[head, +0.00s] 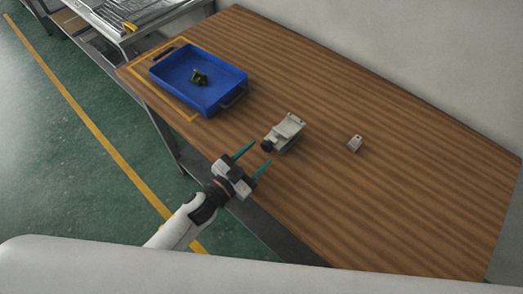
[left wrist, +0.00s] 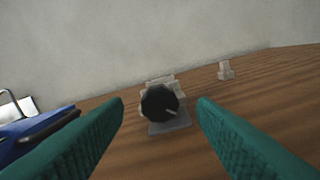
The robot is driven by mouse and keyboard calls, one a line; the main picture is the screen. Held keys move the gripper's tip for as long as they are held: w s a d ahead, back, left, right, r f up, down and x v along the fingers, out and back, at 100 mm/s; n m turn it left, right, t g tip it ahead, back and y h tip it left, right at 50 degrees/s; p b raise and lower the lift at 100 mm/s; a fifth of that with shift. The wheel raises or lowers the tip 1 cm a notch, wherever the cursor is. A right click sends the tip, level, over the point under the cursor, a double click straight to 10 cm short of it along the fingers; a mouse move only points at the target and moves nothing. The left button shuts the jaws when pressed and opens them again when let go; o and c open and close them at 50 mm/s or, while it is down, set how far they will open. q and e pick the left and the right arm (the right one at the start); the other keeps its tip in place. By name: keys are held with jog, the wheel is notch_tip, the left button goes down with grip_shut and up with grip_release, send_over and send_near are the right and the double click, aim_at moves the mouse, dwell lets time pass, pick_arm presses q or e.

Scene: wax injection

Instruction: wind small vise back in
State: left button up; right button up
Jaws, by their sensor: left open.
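The small vise (head: 288,130) is a pale grey block on the wooden table, with a black knob (head: 267,145) on its end facing my left gripper. In the left wrist view the black knob (left wrist: 160,103) shows face-on, with a light mark on it, and the vise body (left wrist: 170,128) is partly hidden behind it. My left gripper (head: 253,159) is open, with its teal fingers pointing at the knob. In the left wrist view the knob lies between the two fingers (left wrist: 160,112), farther out than the tips and apart from them. My right gripper is not in view.
A small pale block (head: 355,143) sits right of the vise. The table (head: 400,190) is clear to the right. A wall runs along its back.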

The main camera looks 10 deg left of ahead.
pick_arm(q)
jog(key=b+v, duration=0.2)
jog(key=v, duration=0.7)
jog(key=shift+s+a, duration=0.15)
